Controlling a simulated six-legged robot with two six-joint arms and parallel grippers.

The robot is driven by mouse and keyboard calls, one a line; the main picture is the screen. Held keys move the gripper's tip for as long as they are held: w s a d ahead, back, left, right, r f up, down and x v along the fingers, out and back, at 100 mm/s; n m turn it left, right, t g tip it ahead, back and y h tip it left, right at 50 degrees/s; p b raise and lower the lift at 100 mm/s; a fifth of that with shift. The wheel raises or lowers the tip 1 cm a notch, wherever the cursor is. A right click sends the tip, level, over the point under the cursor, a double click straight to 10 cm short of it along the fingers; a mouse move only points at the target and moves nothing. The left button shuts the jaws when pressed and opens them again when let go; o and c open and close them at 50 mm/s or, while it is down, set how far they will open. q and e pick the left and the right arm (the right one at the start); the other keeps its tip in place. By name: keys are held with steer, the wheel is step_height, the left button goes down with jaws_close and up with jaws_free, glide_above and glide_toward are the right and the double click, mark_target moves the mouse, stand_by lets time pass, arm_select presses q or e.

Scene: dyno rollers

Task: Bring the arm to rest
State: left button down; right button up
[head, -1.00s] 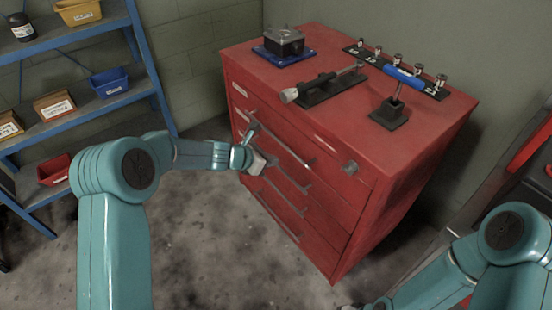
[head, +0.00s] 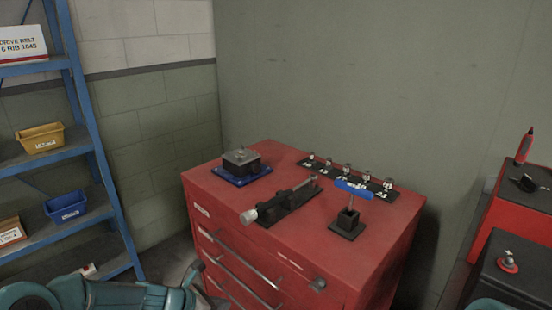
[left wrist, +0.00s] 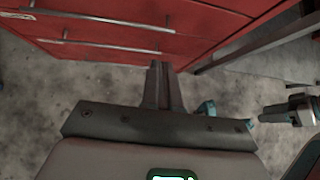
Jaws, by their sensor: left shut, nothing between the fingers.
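My left arm comes in along the bottom left of the head view. Its gripper (head: 194,272) is beside the left front edge of the red tool cabinet (head: 300,215), partly cut off by the frame. In the left wrist view its two fingers (left wrist: 158,85) are together and empty, pointing at bare floor in front of the red drawers. Part of my right arm shows at the bottom right corner of the head view. A teal and grey arm part (left wrist: 292,110) shows at the right of the left wrist view; its fingers are too small to judge.
Blue shelves (head: 90,150) stand left, red and black equipment (head: 515,235) right.

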arm_select(q)
steer(key=s+d+f+m+g+y, duration=0.1)
steer(key=s+f+m+g, duration=0.1)
steer(key=s+f+m, duration=0.3)
steer(key=s+d+f+m+g+y+p, duration=0.1)
steer(key=s+f+m, duration=0.4)
steer(key=s+m, duration=0.7)
steer(key=s+d+f+m+g+p, duration=0.1)
steer(key=s+d+f+m+g, duration=0.1)
steer(key=s+f+m, duration=0.3)
steer(key=shift+s+d+m+g+y, duration=0.2)
steer(key=shift+s+m+g+y, duration=0.2)
steer(key=shift+s+m, duration=2.1)
steer(key=shift+s+f+n, duration=0.1)
steer(key=shift+s+n, duration=0.6)
